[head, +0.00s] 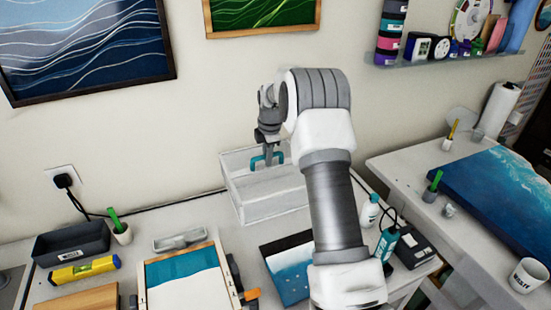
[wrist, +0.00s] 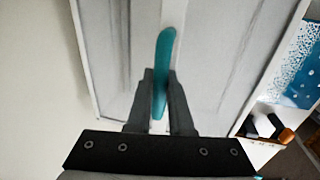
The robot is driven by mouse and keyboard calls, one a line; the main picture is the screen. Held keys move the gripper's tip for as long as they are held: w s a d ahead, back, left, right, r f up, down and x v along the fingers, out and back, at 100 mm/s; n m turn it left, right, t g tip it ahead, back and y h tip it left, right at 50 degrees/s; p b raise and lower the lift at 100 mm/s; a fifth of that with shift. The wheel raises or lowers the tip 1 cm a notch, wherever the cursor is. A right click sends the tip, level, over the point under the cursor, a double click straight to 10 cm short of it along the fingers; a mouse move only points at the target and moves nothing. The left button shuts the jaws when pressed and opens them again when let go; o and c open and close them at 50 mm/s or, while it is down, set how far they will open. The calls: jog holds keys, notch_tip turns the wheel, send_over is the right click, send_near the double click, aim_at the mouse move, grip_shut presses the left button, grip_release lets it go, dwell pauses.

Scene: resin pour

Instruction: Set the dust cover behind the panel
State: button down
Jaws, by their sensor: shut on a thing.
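The dust cover (head: 268,196) is a pale, box-like cover with a teal handle (head: 267,158) on top. It is at the back of the bench near the wall; I cannot tell whether it rests on the bench or hangs just above it. My gripper (head: 269,150) points down and is shut on the handle. In the wrist view my gripper (wrist: 161,78) has its fingers on either side of the teal handle (wrist: 163,65), with the cover's top (wrist: 215,60) below. A panel with a teal-and-white surface (head: 183,272) lies in a wooden frame at the front.
A smaller blue-and-white panel (head: 290,274) lies right of the frame, partly behind my arm. A grey tray (head: 71,244), yellow level (head: 84,269) and green-handled cup (head: 120,232) stand left. Bottles (head: 386,242) and a dark device (head: 413,249) stand right. The wall is close behind.

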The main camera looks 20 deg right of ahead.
jog(key=shift+w+a+f, duration=0.1)
jog(key=shift+w+f, duration=0.05)
jog(key=shift+w, duration=0.05)
jog(key=shift+f+b, duration=2.4)
jog(key=shift+f, duration=1.6)
jog(key=c, duration=0.7)
grip_release()
jog(key=shift+c, duration=0.2)
